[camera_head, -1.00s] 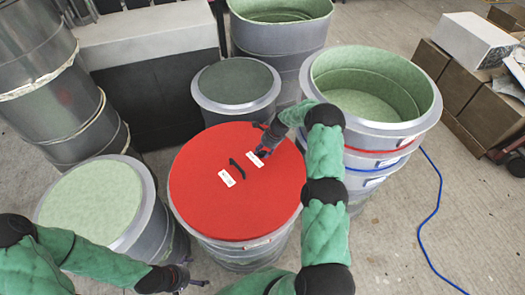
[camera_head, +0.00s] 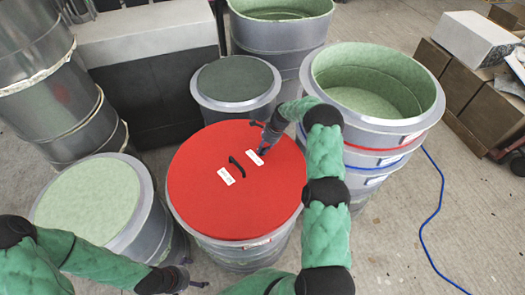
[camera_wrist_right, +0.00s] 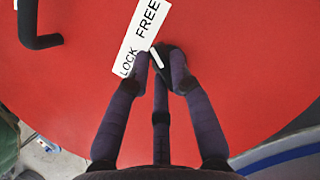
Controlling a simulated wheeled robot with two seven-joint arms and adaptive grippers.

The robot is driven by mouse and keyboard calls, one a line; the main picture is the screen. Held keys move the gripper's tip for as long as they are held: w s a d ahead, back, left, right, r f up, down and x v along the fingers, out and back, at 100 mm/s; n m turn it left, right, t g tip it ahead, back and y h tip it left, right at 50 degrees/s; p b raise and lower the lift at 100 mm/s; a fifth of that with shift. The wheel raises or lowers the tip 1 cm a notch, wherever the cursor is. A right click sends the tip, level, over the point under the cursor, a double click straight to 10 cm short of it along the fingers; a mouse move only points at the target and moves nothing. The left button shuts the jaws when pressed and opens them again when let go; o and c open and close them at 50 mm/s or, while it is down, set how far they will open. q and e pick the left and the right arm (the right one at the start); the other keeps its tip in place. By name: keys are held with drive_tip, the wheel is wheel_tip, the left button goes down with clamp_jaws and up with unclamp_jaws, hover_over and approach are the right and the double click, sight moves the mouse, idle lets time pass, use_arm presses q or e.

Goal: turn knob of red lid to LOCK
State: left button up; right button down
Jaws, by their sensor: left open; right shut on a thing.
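The red lid (camera_head: 205,190) lies on a grey drum, with a black curved handle (camera_head: 238,167) near its middle. A white label (camera_head: 255,157) sits beside the knob; in the right wrist view it reads LOCK and FREE (camera_wrist_right: 141,35). My right gripper (camera_head: 264,148) is over the lid, its fingers shut on the dark knob (camera_wrist_right: 160,57), which they partly hide. A white mark on the knob slants toward the label edge, near the gap between the two words. My left gripper (camera_head: 196,285) is open and empty, low in front of the lid's drum.
A pale green-topped drum (camera_head: 90,195) stands left of the lid, a grey-topped drum (camera_head: 236,79) behind it. An open green-lined mould (camera_head: 375,85) stands to the right. A blue hose (camera_head: 440,200) lies on the floor.

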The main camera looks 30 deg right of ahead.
drive_tip(key=n+b, duration=0.1)
drive_tip(key=n, duration=0.1)
drive_tip(key=n+g+b, duration=0.1)
drive_tip(key=b, duration=0.1)
drive_tip(key=shift+w+d+f+n, duration=0.15)
drive_tip(key=shift+f+n, duration=0.05)
drive_tip(key=shift+n, duration=0.2)
drive_tip(key=n+g+b, duration=0.1)
drive_tip(key=n+b, duration=0.2)
drive_tip(key=shift+w+n+g, duration=0.1)
drive_tip(key=shift+n+g, duration=0.2)
drive_tip(key=n+g+b, duration=0.1)
drive_tip(key=n+b, duration=0.1)
drive_tip(key=n, duration=0.1)
drive_tip(key=shift+r, duration=0.1)
drive_tip(key=shift+w+r+n+g+h+b, duration=0.1)
drive_tip(key=shift+n+g+h+b, duration=0.25)
drive_tip(key=shift+n, duration=0.5)
drive_tip(key=shift+n+g+h+b, duration=0.2)
drive_tip(key=shift+n+b, duration=0.25)
drive_tip(key=shift+n, duration=0.4)
drive_tip(key=c, duration=1.1)
unclamp_jaws()
